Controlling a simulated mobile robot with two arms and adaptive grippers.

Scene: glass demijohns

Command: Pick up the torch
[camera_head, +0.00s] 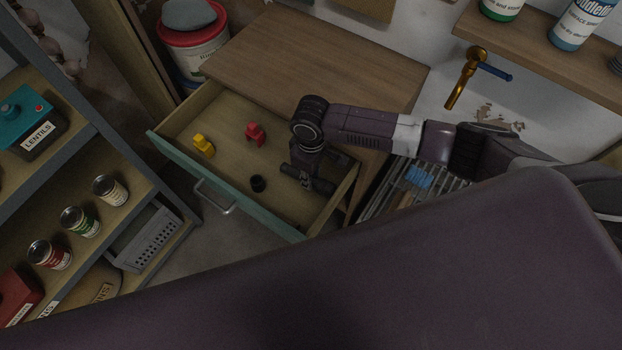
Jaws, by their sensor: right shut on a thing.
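My right arm reaches in from the right over an open drawer (222,193). My right gripper (308,178) points down inside the drawer, near its right end. It is shut on a dark, elongated thing (323,187) that lies crosswise between the fingers. This looks like the torch, but dark fingers on a dark body make its outline hard to tell. I cannot tell whether it still touches the drawer floor. My left gripper is not in view.
In the drawer are a yellow figure (204,146), a red figure (255,133) and a small black cylinder (258,184). The wooden cabinet top (315,62) is clear. A shelf with cans (80,221) stands left; a brass tap (465,78) is at the right.

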